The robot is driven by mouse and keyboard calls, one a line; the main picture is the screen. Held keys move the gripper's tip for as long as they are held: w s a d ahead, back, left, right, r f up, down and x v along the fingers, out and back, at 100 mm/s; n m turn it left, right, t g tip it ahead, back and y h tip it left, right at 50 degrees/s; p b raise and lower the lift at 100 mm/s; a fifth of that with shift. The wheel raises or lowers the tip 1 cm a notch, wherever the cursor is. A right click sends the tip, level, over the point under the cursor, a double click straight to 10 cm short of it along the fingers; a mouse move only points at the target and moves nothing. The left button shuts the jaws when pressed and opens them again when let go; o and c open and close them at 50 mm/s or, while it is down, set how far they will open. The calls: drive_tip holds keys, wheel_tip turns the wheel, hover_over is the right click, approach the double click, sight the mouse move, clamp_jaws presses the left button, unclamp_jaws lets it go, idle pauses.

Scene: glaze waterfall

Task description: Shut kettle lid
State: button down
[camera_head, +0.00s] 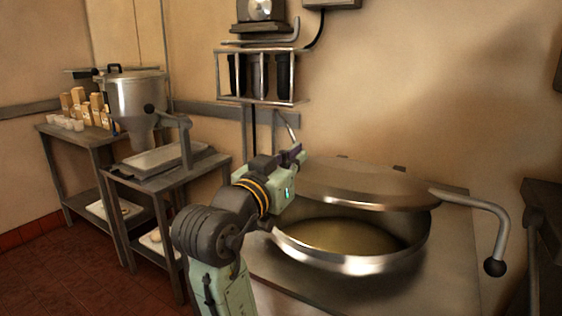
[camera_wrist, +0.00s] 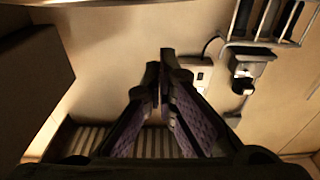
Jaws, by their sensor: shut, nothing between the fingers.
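The kettle (camera_head: 350,265) is a wide round metal vessel set in a steel counter, with yellowish liquid inside. Its round metal lid (camera_head: 365,187) is partly raised at the back, leaving a gap along the front rim. A curved handle (camera_head: 495,215) with a black ball end reaches out from the lid's right side. My gripper (camera_head: 300,155) is at the left of the lid, near its left edge; I cannot tell whether it touches. In the wrist view the fingers (camera_wrist: 159,80) are together with nothing between them. The wrist view does not clearly show the lid.
A wall rack (camera_head: 262,75) with dark cylinders hangs above and left of the kettle. A funnel-shaped steel hopper (camera_head: 137,95) stands on a side table at left. Bottles and cups (camera_head: 82,110) stand on a farther table. A dark unit (camera_head: 545,215) stands at right.

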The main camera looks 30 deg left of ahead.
drive_tip(key=shift+s+f, duration=0.15)
drive_tip(key=shift+f, duration=0.8)
drive_tip(key=shift+s+f, duration=0.15)
drive_tip(key=shift+f, duration=0.8)
drive_tip(key=shift+f, duration=0.15)
